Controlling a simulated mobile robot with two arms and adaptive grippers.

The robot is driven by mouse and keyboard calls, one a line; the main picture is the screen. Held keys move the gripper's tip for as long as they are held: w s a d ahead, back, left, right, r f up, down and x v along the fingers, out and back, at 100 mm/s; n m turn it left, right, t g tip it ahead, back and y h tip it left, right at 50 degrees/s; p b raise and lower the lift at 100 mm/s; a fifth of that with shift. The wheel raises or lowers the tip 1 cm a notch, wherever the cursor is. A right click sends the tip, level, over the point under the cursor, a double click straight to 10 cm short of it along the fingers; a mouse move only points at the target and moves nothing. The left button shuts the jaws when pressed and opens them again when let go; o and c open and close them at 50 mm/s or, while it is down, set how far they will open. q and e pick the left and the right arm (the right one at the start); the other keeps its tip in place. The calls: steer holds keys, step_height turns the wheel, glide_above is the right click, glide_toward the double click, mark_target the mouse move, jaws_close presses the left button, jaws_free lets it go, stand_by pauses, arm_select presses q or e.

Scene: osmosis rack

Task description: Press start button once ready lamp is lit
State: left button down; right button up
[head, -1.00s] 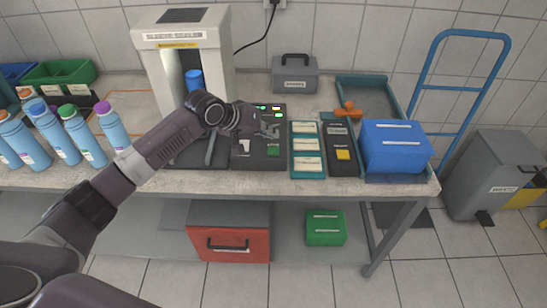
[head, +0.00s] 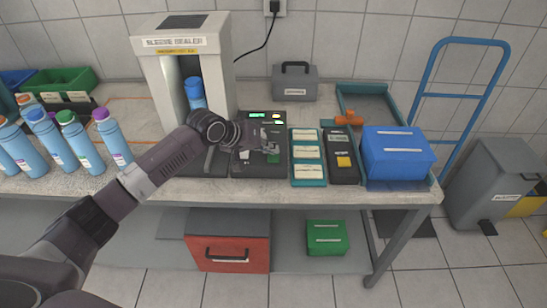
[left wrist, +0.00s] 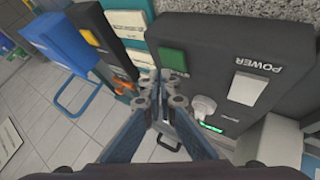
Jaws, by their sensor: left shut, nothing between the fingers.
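The dark control panel (head: 245,168) lies on the bench in front of the sleeve sealer (head: 222,75). Its far edge has a lit green display (head: 257,115) and a small bright lamp (head: 276,115); I cannot read their labels. A green button (head: 273,159) is on its near right part, and shows in the left wrist view (left wrist: 173,60) just beyond my fingertips. My left gripper (head: 274,149) is shut and empty, over the panel close to the green button; contact cannot be told. The white POWER switch (left wrist: 248,90) and a round knob (left wrist: 203,107) are beside it.
Right of the panel are a teal tray with white labels (head: 308,169), a dark box with a yellow button (head: 343,161) and a blue case (head: 397,155). A grey case (head: 295,85) stands behind. Blue bottles (head: 112,140) stand at left.

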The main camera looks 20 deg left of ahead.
stand_by(0.6)
arm_select(q)
steer(key=shift+f, duration=0.15)
steer(key=shift+f, duration=0.25)
steer(key=shift+f, duration=0.5)
stand_by(0.8)
steer(key=shift+r+p, duration=0.9)
steer(key=shift+p, duration=0.35)
